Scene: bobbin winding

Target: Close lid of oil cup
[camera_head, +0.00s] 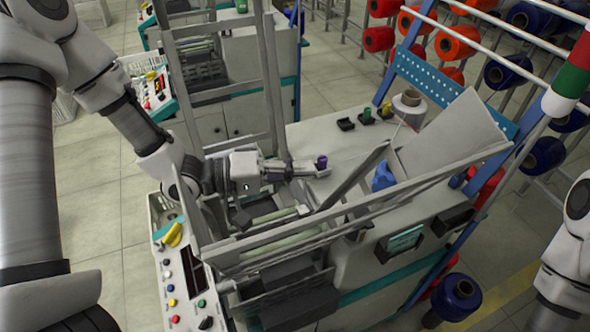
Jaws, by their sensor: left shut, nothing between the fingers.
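My left gripper (322,171) reaches in from the left over the winding machine (350,255), with its fingers pointing right and shut. A small purple piece (322,161) shows right at the fingertips; I cannot tell whether they touch it. I cannot pick out the oil cup or its lid with certainty. A blue object (383,177) stands to the right of the fingertips, partly behind a grey tilted bar. My right arm shows at the lower right edge, but its gripper is out of view.
Grey frame bars (360,210) cross the machine in front of and around the left gripper. A large grey panel (452,137) stands tilted at the right. A control panel (182,268) lies at the left. Small black trays (346,124) and a thread cone (409,107) are at the back.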

